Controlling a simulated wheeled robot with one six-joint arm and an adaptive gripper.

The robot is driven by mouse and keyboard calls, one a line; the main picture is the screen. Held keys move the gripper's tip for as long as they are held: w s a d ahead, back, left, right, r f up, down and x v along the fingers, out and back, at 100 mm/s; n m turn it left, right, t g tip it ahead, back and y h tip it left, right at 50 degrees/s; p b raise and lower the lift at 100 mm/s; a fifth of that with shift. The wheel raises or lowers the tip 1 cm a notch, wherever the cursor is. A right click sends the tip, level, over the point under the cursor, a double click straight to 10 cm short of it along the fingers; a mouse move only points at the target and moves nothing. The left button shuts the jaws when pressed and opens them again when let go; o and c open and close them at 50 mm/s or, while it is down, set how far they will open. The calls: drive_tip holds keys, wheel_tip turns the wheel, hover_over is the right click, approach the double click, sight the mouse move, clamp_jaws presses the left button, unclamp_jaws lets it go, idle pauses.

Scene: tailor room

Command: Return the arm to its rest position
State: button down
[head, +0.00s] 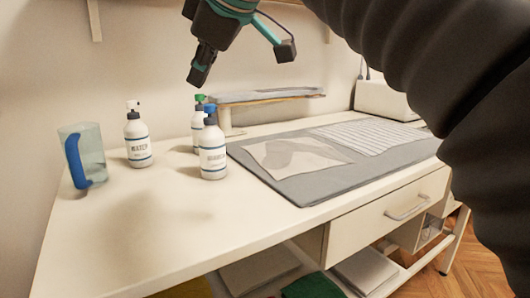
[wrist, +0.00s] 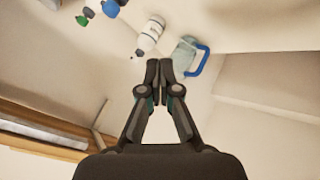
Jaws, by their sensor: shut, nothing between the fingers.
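My gripper (head: 197,76) hangs in the air above the table (head: 130,225), over the bottles, in the head view. In the wrist view my gripper (wrist: 159,68) has its two fingertips together, with nothing between them. Part of my dark ribbed arm cover fills the right side of the head view.
Spray bottles stand on the table: one white bottle (head: 138,138) at left, one in front (head: 212,152), and a green-topped one (head: 198,128) behind it. A clear jug (head: 92,150) with a blue handle stands far left. A grey mat (head: 290,188) with cloth lies right. The table's front left is clear.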

drive_tip(key=s+d+f+m+h, duration=0.2)
drive_tip(key=d+f+m, duration=0.3)
drive_tip(key=d+f, duration=0.4)
drive_tip(key=s+d+f+m+h, duration=0.25)
drive_tip(key=d+f+m, duration=0.35)
drive_tip(key=f, duration=0.4)
drive_tip(key=s+d+f+m, duration=0.3)
drive_tip(key=s+d+f, duration=0.2)
drive_tip(key=f, duration=0.5)
drive_tip(key=s+d+f+m+g+h, duration=0.1)
drive_tip(key=s+d+f, duration=0.4)
drive_tip(key=f, duration=0.5)
drive_tip(key=shift+s+d+f+m, duration=0.3)
drive_tip(key=shift+s+f+m, duration=0.05)
drive_tip(key=shift+m, duration=0.55)
drive_tip(key=shift+h, duration=0.25)
